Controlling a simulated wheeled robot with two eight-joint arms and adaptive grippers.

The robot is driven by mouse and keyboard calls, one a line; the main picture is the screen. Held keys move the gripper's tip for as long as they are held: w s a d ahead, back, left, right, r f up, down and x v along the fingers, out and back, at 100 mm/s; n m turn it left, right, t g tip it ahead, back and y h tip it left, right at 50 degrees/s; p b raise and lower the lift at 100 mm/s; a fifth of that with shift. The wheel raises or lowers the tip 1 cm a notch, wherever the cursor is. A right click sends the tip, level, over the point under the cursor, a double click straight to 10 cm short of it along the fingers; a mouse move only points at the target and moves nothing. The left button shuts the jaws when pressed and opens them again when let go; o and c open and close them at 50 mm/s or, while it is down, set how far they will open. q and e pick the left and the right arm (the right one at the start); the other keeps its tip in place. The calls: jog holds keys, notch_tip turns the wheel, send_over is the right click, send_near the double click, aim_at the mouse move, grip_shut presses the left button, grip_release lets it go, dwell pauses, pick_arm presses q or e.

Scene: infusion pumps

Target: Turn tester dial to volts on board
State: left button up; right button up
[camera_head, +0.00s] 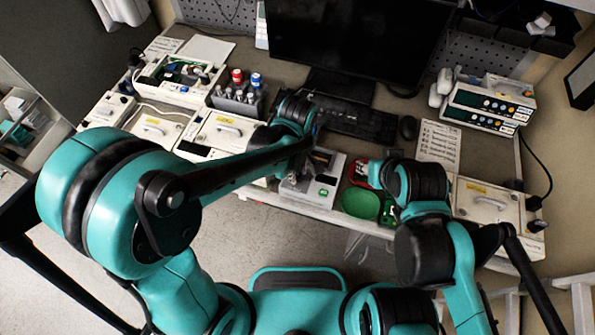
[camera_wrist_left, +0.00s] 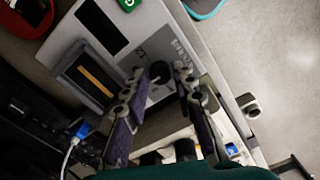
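The tester (camera_head: 325,182) is a pale box at the table's front edge, partly hidden by my left arm in the head view. In the left wrist view the tester (camera_wrist_left: 150,30) shows a dark screen, a framed slot with an orange strip and a small black round dial (camera_wrist_left: 158,70). My left gripper (camera_wrist_left: 159,80) is open, with one fingertip on each side of the dial. I cannot tell whether the fingers touch it. My right gripper (camera_head: 372,174) is beside the tester, near a red dish (camera_head: 357,172); its fingers are not clear.
A green dish (camera_head: 360,203) and green board pieces (camera_head: 389,213) lie right of the tester. A keyboard (camera_head: 350,120) and monitor (camera_head: 355,45) stand behind. White pump cases (camera_head: 225,131) fill the left, and another case (camera_head: 487,203) sits at the right.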

pick_arm(q)
jog(key=shift+r, duration=0.1)
notch_tip(320, 180, up, 7)
jog(key=p, duration=0.5)
jog(key=shift+c, duration=0.3)
